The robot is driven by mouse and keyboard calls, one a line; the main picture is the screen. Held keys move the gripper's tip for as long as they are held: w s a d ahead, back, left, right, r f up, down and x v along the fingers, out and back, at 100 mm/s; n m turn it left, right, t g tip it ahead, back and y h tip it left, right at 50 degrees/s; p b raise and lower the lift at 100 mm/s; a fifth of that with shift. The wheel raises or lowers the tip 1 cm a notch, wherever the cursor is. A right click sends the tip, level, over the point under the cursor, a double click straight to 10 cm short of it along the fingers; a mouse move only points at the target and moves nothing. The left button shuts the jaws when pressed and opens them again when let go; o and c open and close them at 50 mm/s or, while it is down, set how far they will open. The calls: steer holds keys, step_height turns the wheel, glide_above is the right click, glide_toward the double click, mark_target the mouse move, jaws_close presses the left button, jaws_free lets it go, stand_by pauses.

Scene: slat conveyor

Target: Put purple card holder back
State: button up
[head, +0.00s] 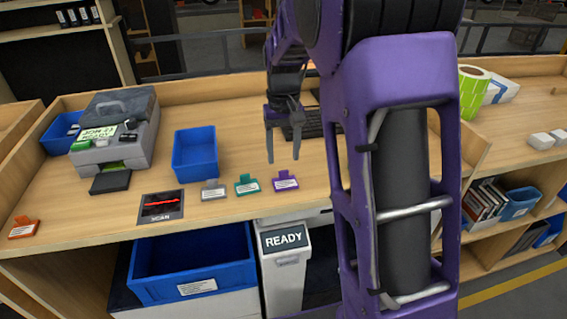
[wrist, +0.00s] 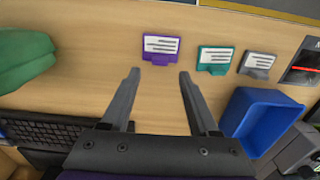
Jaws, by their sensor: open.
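The purple card holder (head: 285,181) stands on the desk near its front edge, at the right end of a short row, with a white card in it. In the wrist view the purple card holder (wrist: 160,47) is just beyond the fingertips, roughly centred between them. My gripper (head: 284,161) is open and empty above the desk, apart from the holder. Its two fingers also show in the wrist view (wrist: 160,72). A teal card holder (head: 247,184) and a grey card holder (head: 213,190) stand to its left in the head view.
A scan pad (head: 161,206) lies left of the row, and an orange card holder (head: 24,227) sits at the far left. A small blue bin (head: 195,153), a printer (head: 116,132) and a keyboard (wrist: 50,133) are behind. A large blue bin (head: 192,265) and a READY stand (head: 284,262) are below the edge.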

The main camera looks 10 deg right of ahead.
step_height(320, 180, up, 7)
steer(key=shift+r, duration=0.15)
stand_by(0.4)
